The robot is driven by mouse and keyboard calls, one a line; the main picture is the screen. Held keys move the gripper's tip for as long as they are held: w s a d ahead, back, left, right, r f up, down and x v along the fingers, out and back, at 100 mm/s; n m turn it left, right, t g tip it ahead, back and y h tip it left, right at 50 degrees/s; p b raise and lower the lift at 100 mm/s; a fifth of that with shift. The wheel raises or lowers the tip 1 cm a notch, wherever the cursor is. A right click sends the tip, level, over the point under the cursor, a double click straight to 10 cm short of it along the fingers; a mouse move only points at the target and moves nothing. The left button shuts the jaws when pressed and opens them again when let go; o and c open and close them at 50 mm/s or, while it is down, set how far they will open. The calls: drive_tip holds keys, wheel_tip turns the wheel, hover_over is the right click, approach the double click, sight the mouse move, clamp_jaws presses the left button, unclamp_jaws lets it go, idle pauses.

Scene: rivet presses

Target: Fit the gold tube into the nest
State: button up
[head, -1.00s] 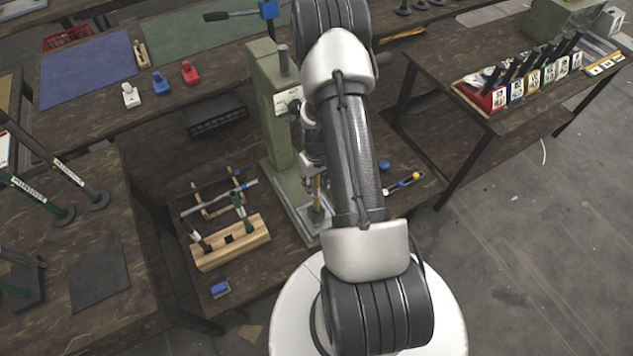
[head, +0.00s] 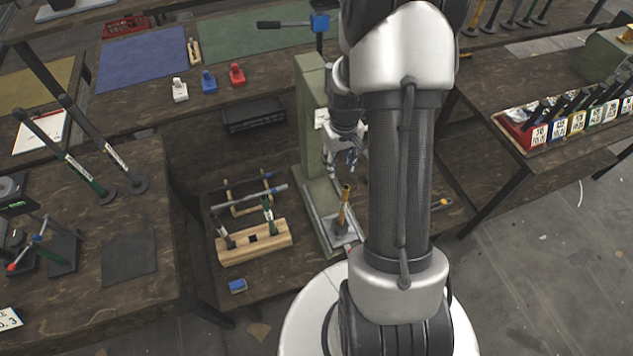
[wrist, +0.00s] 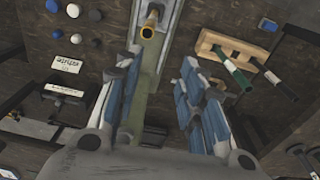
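The gold tube (head: 344,207) stands nearly upright on the base of the green press (head: 315,130). Its lower end is at a small grey nest (head: 346,229); the head view is too small to tell how deep it sits. In the wrist view the tube's open top (wrist: 149,27) shows beyond the fingertips. My gripper (head: 345,166) is just above and behind the tube, apart from it. In the wrist view my gripper (wrist: 158,75) has its blue-padded fingers wide apart with nothing between them.
A wooden rack (head: 262,243) with dark-green-handled tools lies left of the press. A blue block (head: 237,286) lies in front of it. A black bin (head: 254,114) stands behind. White, blue and red pieces (head: 208,82) sit on the back bench. Labelled boxes (head: 565,125) stand on the right table.

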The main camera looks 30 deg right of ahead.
drive_tip(key=s+a+r+n+t, duration=0.1)
drive_tip(key=a+r, duration=0.5)
drive_tip(key=r, duration=0.3)
drive_tip(key=s+a+r+t, duration=0.1)
drive_tip(key=s+a+r, duration=0.1)
drive_tip(key=a+r, duration=0.5)
drive_tip(key=s+a+r+t, duration=0.1)
drive_tip(key=s+a+r, duration=0.3)
drive_tip(key=s+r, duration=0.1)
drive_tip(key=s+a+r+n+t, duration=0.1)
drive_tip(key=s+a+r, duration=0.3)
drive_tip(key=s, duration=0.4)
drive_tip(key=shift+s+a+r, duration=0.15)
drive_tip(key=shift+r, duration=0.65)
drive_tip(key=shift+f+b, duration=0.7)
